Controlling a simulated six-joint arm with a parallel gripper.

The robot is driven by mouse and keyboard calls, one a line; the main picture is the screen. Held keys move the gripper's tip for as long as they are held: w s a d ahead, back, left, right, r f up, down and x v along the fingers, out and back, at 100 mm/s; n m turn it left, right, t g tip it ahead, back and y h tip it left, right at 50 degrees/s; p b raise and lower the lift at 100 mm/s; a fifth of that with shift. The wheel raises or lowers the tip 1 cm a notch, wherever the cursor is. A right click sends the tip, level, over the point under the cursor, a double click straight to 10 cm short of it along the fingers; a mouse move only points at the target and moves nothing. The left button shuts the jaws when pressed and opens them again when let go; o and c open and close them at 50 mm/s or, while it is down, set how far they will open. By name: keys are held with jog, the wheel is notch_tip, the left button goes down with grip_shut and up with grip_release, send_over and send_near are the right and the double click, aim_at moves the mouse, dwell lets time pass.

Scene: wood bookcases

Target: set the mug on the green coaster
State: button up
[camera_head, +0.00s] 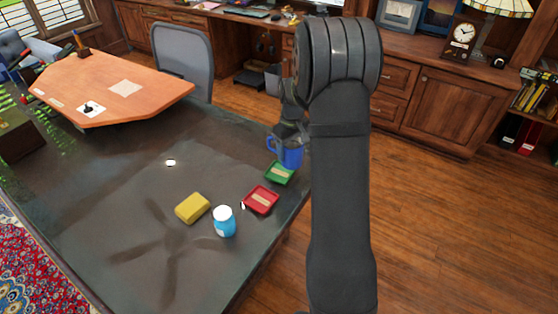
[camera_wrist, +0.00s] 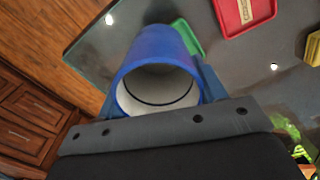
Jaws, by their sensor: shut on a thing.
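A blue mug (camera_head: 287,152) with a pale inside is held in my gripper (camera_head: 290,133) near the far right edge of the dark table. In the wrist view the mug (camera_wrist: 158,72) is seen from its open end, between the fingers. The green coaster (camera_head: 279,173) lies just below and in front of the mug in the head view. In the wrist view only part of the green coaster (camera_wrist: 187,36) shows beside the mug. The mug appears above the coaster; I cannot tell whether they touch.
A red coaster (camera_head: 261,199) lies nearer than the green one. The dark table (camera_head: 120,190) has free room at left. A grey chair (camera_head: 183,60) stands behind.

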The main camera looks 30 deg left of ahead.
jog(key=shift+s+a+f, duration=0.1)
jog(key=shift+a+f, duration=0.6)
jog(key=shift+f, duration=0.4)
jog(key=shift+s+a+f, duration=0.1)
jog(key=shift+a+f, duration=0.6)
jog(key=shift+f, duration=0.35)
jog(key=shift+s+a+f, duration=0.1)
jog(key=shift+a+f, duration=0.6)
jog(key=shift+f, duration=0.4)
jog(key=shift+f, duration=0.15)
jog(key=o, duration=1.2)
notch_tip(320, 180, up, 12)
jog(key=shift+r, duration=0.15)
